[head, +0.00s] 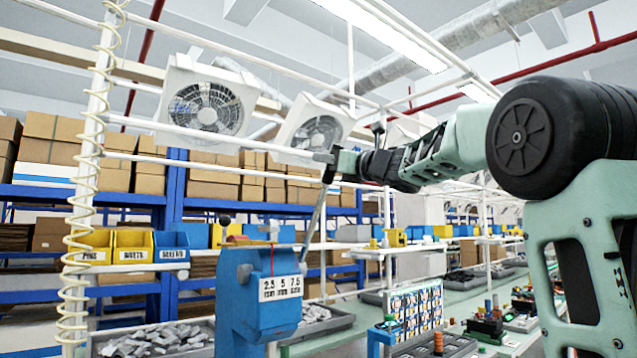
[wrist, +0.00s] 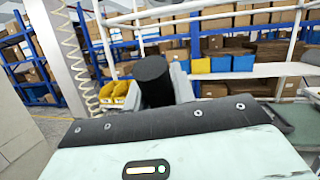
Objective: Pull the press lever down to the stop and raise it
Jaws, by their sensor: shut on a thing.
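The blue press (head: 245,312) stands at the lower centre of the head view, with a white number label on its front. Its thin metal lever (head: 315,218) rises steeply from the right side of the press, leaning slightly right. My gripper (head: 331,163) is at the lever's upper end, above and to the right of the press, and is shut on the lever's dark handle. In the wrist view the black round handle (wrist: 152,82) shows between the grey fingers. The lower end of the lever is hard to make out beside the press head.
Yellow bins (head: 132,246) stand left of the press. Grey trays of metal parts (head: 150,340) lie at the lower left and behind the press. A white frame post with a coiled cable (head: 85,190) rises at the left. White rails cross around my arm.

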